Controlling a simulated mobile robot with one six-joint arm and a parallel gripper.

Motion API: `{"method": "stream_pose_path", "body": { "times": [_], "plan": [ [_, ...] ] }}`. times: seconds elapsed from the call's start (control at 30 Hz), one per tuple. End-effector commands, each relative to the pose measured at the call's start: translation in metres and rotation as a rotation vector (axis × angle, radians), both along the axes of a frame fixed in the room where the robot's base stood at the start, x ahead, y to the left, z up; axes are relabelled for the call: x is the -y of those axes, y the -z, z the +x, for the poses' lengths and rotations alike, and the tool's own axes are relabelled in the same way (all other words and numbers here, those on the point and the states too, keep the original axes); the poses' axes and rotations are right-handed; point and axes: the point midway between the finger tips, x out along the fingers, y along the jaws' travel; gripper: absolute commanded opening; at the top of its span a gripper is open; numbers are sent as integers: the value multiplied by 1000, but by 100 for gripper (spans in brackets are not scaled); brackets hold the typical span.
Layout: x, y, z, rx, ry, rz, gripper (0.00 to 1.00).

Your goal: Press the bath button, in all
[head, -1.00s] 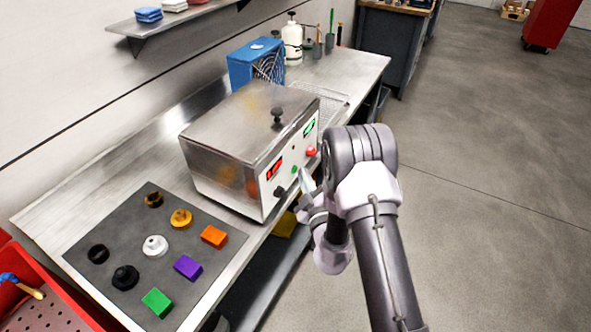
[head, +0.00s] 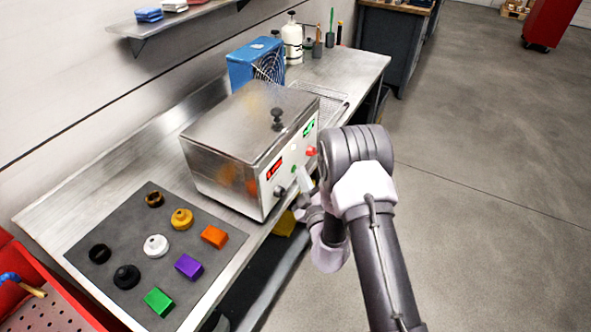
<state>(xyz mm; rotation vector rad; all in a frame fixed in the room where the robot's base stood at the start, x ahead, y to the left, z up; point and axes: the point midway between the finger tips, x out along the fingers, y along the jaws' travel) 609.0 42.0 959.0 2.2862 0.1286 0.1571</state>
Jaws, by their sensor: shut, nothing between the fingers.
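The bath (head: 228,150) is a steel box with a black-knobbed lid, standing on the bench. Its front panel carries a red display (head: 274,169), a green display (head: 309,127), a black knob (head: 279,191), a small green button (head: 294,169) and a red button (head: 311,151). My gripper (head: 305,184) is shut and empty, just in front of the panel, near the green button and to its lower right. I cannot tell whether its tip touches the panel. My wrist hides part of the panel's lower right.
A grey mat (head: 105,273) with several caps and coloured blocks lies on the bench at the front left. A blue fan box (head: 254,65) and a white bottle (head: 292,42) stand behind the bath. A red perforated bin (head: 48,310) is at lower left.

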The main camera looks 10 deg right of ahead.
Motion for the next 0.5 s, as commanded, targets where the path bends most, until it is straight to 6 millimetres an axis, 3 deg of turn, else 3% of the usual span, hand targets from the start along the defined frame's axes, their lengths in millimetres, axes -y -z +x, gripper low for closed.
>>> {"method": "stream_pose_path", "body": {
  "times": [0.5],
  "plan": [
    [12,0,-10,-1,-1,0,0]
  ]
}}
